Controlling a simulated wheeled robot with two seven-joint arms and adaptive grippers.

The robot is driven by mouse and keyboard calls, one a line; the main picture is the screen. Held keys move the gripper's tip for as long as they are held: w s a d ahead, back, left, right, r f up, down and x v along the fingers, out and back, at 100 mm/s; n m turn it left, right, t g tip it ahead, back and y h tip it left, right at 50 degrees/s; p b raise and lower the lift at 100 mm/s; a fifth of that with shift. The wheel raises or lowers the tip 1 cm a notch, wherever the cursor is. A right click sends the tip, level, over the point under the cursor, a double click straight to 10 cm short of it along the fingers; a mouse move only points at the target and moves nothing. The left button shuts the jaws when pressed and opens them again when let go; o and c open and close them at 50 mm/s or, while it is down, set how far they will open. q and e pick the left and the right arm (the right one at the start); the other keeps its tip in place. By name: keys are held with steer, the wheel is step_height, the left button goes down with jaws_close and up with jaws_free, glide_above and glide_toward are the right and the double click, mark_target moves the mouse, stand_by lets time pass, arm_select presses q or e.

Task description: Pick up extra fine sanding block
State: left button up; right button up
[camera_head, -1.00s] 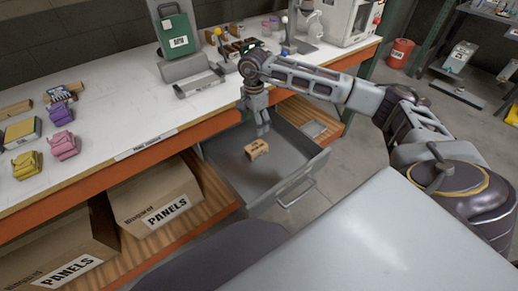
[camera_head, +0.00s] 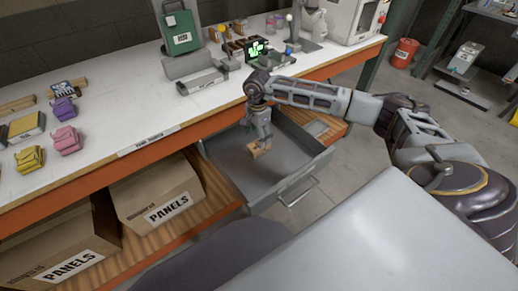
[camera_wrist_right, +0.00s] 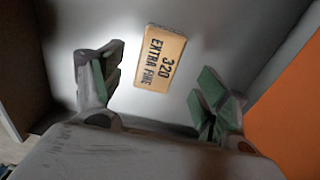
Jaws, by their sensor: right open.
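The extra fine sanding block (camera_wrist_right: 160,58) is a small tan block printed "320 EXTRA FINE". It lies in the open grey drawer (camera_head: 228,165) under the workbench. In the head view the block (camera_head: 256,152) is partly hidden by my right gripper (camera_head: 263,146), which is lowered over it inside the drawer. In the right wrist view my right gripper (camera_wrist_right: 156,90) is open, with green-padded fingers on either side and nothing between the pads. The block shows beyond the fingertips, roughly centred between them and not gripped. My left gripper is not in view.
The drawer's front panel (camera_head: 295,183) and side walls surround the gripper. Cardboard boxes marked PANELS (camera_head: 155,190) stand on the shelf to the left. The white bench top (camera_head: 120,105) above carries colored packs and devices.

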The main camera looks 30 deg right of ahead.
steer(key=shift+f, duration=0.5)
steer(key=shift+f, duration=0.1)
steer(key=shift+s+d+f, duration=0.1)
steer(key=shift+d+f, duration=0.05)
steer(key=shift+f, duration=1.1)
steer(key=shift+d+f, duration=0.1)
steer(key=shift+f, duration=1.15)
steer(key=c, duration=1.1)
